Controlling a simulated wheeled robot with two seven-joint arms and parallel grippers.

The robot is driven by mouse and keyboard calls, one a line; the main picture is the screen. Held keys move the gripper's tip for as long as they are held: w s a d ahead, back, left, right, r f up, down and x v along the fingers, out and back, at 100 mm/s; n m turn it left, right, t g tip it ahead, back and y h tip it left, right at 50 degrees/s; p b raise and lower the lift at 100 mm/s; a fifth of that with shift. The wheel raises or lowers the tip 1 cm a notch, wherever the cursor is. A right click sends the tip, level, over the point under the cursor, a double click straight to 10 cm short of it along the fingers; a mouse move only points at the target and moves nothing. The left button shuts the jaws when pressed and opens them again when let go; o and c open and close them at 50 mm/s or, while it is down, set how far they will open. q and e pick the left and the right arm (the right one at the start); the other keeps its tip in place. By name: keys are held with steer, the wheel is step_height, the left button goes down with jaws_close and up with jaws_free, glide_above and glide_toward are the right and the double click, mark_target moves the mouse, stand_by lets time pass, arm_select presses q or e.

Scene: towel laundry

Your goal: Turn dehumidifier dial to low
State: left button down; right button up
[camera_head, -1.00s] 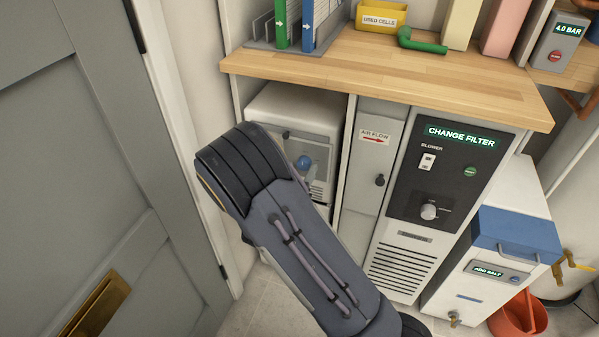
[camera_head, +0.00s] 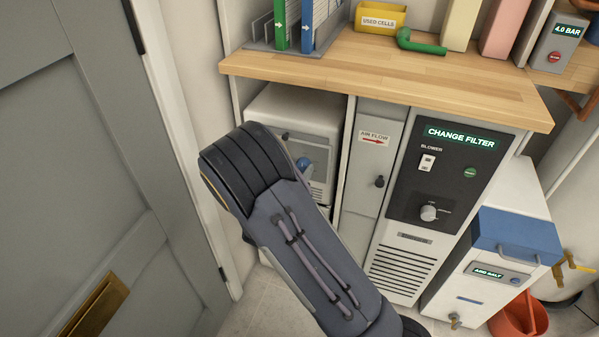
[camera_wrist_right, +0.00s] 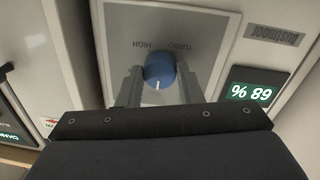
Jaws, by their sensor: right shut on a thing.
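The dehumidifier (camera_head: 310,110) is a white box under the wooden counter, left of centre in the head view, partly hidden behind my right arm. Its blue dial (camera_head: 304,164) shows just past the arm. In the right wrist view the dial (camera_wrist_right: 159,69) is on a grey panel (camera_wrist_right: 205,30) that appears upside down, with HIGH and TURBO labels. A white mark on the dial points toward the bottom of that picture. My right gripper (camera_wrist_right: 159,84) is shut on the dial, one finger on each side. Any LOW label is hidden. My left gripper is not in view.
A green display (camera_wrist_right: 251,92) reading 68 % is beside the panel. Right of the dehumidifier stand a cabinet door with a black knob (camera_head: 379,181) and the blower unit (camera_head: 440,170). The counter (camera_head: 390,70) overhangs them. A grey door (camera_head: 90,180) is at left.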

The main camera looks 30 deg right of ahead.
steer(key=shift+m+y+b, duration=0.4)
steer(key=shift+m+b, duration=4.35)
steer(key=shift+m, duration=1.75)
steer(key=o, duration=1)
steer(key=shift+r, duration=0.1)
